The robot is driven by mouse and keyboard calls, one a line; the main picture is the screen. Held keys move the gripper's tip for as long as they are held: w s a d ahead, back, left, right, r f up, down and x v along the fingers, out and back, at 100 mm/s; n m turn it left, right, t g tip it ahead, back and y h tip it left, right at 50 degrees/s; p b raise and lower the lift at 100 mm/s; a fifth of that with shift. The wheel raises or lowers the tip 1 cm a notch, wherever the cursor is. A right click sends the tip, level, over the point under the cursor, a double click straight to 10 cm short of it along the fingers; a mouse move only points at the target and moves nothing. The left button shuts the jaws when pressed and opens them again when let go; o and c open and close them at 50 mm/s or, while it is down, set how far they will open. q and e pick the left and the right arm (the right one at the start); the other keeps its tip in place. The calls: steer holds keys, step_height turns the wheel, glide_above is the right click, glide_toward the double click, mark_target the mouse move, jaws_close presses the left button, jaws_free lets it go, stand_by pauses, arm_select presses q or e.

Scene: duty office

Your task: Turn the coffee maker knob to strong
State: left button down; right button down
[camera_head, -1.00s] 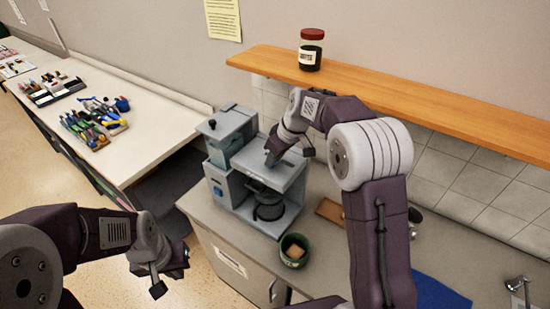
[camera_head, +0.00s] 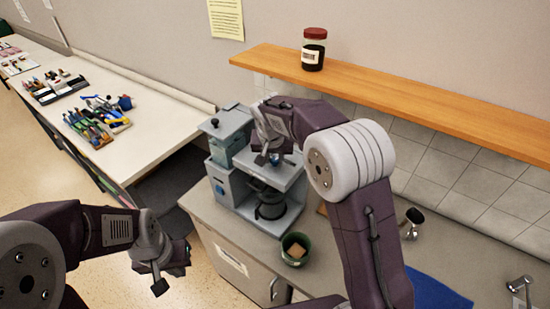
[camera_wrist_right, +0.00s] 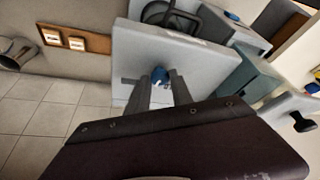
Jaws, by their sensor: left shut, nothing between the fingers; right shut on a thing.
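The grey-blue coffee maker (camera_head: 232,195) stands on the counter, with its dark carafe (camera_head: 270,208) under the overhanging head. My right gripper (camera_head: 272,160) reaches down to the top of that head. In the right wrist view, its fingers (camera_wrist_right: 160,88) are closed around a small blue knob (camera_wrist_right: 160,73) on the grey top plate (camera_wrist_right: 135,50). The fingers hide part of the knob, and I cannot read its setting. My left gripper (camera_head: 173,270) is shut and empty, low at the left and away from the coffee maker.
A green pot (camera_head: 295,248) with a tan block stands in front of the machine. A wooden shelf (camera_head: 420,108) with a red-lidded jar (camera_head: 313,50) runs behind my right arm. A blue cloth (camera_head: 435,292) lies at right. A white table (camera_head: 150,145) with tools stands at left.

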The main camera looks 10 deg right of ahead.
steer(key=m, duration=0.1)
steer(key=m+h, duration=0.1)
steer(key=shift+w+a+r+m, duration=0.1)
steer(key=shift+a+m, duration=0.05)
steer(key=shift+m, duration=0.15)
steer(key=shift+m+g+h, duration=0.5)
steer(key=shift+m, duration=1)
steer(key=shift+w+p, duration=0.1)
steer(key=shift+p, duration=0.2)
steer(key=c, duration=1.1)
jaws_free()
steer(key=shift+c, duration=0.2)
steer(key=shift+a+r, duration=0.15)
steer(key=shift+r, duration=0.1)
steer(key=b+v, duration=0.1)
steer(key=v, duration=0.7)
steer(key=shift+r, duration=0.2)
